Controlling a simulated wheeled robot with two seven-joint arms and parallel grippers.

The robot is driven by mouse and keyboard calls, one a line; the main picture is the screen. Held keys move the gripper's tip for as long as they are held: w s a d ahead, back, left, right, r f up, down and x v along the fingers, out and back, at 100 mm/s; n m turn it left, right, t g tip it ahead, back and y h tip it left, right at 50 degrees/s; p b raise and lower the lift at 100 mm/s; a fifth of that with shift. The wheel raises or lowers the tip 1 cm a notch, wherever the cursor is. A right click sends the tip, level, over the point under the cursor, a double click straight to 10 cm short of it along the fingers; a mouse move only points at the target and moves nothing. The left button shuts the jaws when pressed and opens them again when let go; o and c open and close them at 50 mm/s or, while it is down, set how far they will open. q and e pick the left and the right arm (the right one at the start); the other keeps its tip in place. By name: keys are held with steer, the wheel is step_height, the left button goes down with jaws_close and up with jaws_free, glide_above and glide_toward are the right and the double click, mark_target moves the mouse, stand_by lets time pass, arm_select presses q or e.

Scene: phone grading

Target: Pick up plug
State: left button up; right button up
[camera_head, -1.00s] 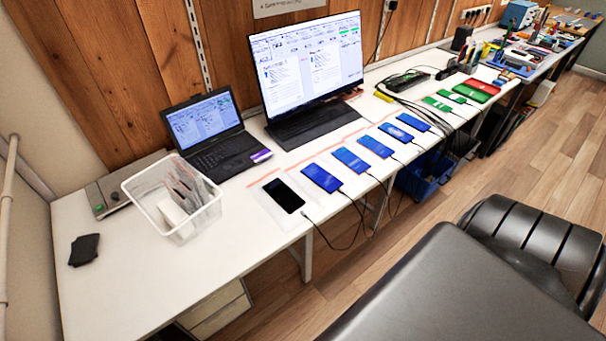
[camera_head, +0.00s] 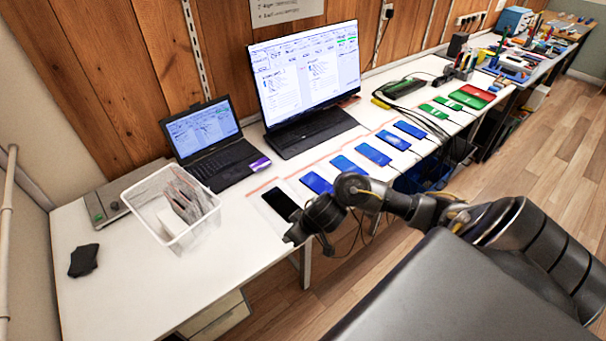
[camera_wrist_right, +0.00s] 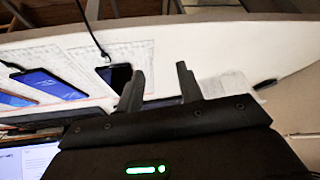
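The black phone (camera_head: 281,204) lies on the table at the near end of a row of phones with blue screens. In the right wrist view the black phone (camera_wrist_right: 116,74) has a dark cable, whose plug (camera_wrist_right: 105,56) sits at the phone's edge. My right gripper (camera_head: 294,238) is at the table's front edge beside the black phone and hides the plug in the head view. In the wrist view its two fingers (camera_wrist_right: 160,82) are apart with nothing held between them; the plug is left of both. My left gripper is not in view.
A clear plastic bin (camera_head: 170,208) with packets stands left of the black phone. A laptop (camera_head: 210,143) and a monitor (camera_head: 306,80) stand behind. Blue-screen phones (camera_head: 316,183) with cables line the right. The front left of the table (camera_head: 150,285) is mostly bare.

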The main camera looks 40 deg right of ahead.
steer(key=d+r+m+g+h, duration=0.1)
steer(key=d+r+m+h, duration=0.15)
steer(key=d, duration=0.65)
steer(key=shift+n+y, duration=0.25)
steer(key=shift+y, duration=0.2)
steer(key=x, duration=0.1)
steer(key=b+x, duration=0.1)
steer(key=x, duration=0.1)
steer(key=b+x, duration=0.1)
steer(key=x, duration=0.1)
steer(key=shift+a, duration=0.3)
steer(key=shift+b+x, duration=0.8)
steer(key=shift+x, duration=1.95)
steer(key=shift+w+d+r, duration=0.1)
steer(key=shift+d, duration=0.05)
steer(key=shift+c, duration=0.3)
jaws_close()
